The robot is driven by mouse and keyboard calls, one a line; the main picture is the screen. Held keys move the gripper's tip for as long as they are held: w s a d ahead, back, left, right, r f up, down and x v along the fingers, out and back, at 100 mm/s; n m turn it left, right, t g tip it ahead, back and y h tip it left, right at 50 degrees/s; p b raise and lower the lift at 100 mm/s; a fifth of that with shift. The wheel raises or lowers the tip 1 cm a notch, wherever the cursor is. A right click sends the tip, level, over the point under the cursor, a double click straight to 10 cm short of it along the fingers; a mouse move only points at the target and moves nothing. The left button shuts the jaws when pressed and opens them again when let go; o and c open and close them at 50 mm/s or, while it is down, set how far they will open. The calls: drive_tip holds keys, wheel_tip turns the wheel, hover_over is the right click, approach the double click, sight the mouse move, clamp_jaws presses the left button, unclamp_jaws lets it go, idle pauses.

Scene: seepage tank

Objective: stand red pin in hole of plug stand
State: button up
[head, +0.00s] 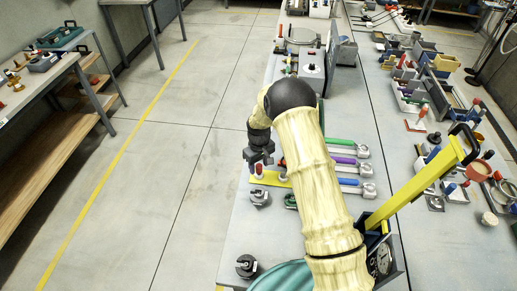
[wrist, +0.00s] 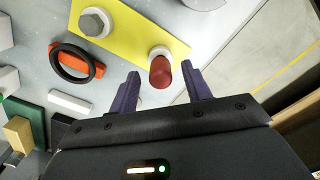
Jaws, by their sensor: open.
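A red pin (wrist: 161,73) with a rounded end stands in a white collar (wrist: 160,52) on a yellow plate (wrist: 120,20) in the wrist view. The red pin also shows in the head view (head: 259,168), just below my gripper (head: 258,158). My gripper is open, and its two purple fingers (wrist: 161,88) are apart, one to each side of the pin's end. I cannot see contact between fingers and pin. A grey hex-headed plug (wrist: 95,22) in a pale collar sits on the same plate. I cannot tell which object is the plug stand; no empty hole shows clearly.
An orange piece with a black ring (wrist: 72,62) and a white block (wrist: 69,101) lie beside the plate. Green, purple and blue-handled tools (head: 341,155) lie right of my arm. A yellow-handled frame (head: 425,177) rises at right. Open floor (head: 180,190) lies left of the bench.

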wheel_tip(320, 180, up, 17)
drive_tip(key=b, duration=0.3)
drive_tip(key=shift+b, duration=0.35)
drive_tip(key=shift+s+f, duration=0.1)
drive_tip(key=s+d+r+m+t, duration=0.1)
drive_tip(key=s+d+m, duration=0.2)
drive_tip(key=s, duration=1)
drive_tip(key=s+d+r+m+t, duration=0.1)
drive_tip(key=s+d+m, duration=0.2)
drive_tip(key=s+d, duration=0.6)
drive_tip(key=s, duration=0.4)
drive_tip(key=shift+r+m+t, duration=0.3)
drive_tip(key=shift+m, duration=0.1)
